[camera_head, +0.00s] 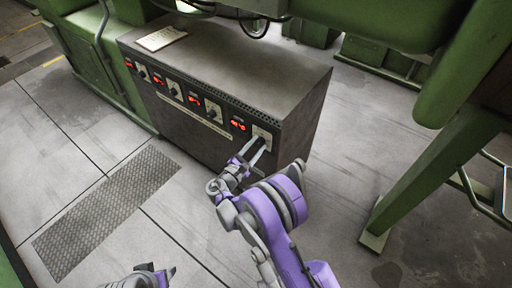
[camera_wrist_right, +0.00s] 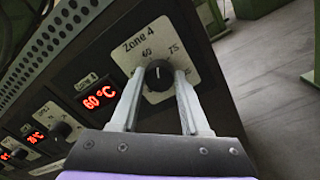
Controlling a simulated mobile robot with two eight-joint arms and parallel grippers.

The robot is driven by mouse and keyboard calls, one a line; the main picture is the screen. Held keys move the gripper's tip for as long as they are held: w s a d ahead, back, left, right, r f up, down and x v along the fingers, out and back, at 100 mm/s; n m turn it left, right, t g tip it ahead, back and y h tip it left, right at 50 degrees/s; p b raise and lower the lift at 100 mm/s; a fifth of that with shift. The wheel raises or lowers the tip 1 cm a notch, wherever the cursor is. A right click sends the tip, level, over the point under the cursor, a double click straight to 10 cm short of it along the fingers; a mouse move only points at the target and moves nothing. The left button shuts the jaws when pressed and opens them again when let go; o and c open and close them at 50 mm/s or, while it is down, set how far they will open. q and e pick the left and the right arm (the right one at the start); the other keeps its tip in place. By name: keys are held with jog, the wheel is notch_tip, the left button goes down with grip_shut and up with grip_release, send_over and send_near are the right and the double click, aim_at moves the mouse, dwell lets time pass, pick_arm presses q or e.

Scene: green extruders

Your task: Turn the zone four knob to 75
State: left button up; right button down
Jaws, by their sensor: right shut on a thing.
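The zone four knob (camera_wrist_right: 159,75) is a small black dial with a white mark, on a white plate labelled "Zone 4" with printed numbers around it, in the right wrist view. The mark points up, near the 60. A red display (camera_wrist_right: 99,97) beside it reads 60 °C. My right gripper (camera_wrist_right: 160,85) has its fingers on both sides of the knob, shut on it. In the head view my right gripper (camera_head: 258,150) reaches the right end of the control box front and hides the knob. My left gripper (camera_head: 150,277) shows only partly at the bottom edge.
The dark control box (camera_head: 235,65) carries several other displays and knobs to the left. A paper pad (camera_head: 161,39) lies on its top. Green machine frames (camera_head: 430,165) stand at the right and behind. The floor in front is clear.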

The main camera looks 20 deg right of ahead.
jog(key=m, duration=0.3)
jog(key=shift+f+m+b, duration=0.1)
jog(key=shift+m+b, duration=0.2)
jog(key=shift+b, duration=0.05)
jog(key=shift+m, duration=1.5)
jog(key=shift+c, duration=2)
grip_release()
jog(key=v, duration=1.1)
jog(key=shift+w, duration=0.15)
jog(key=shift+f, duration=0.1)
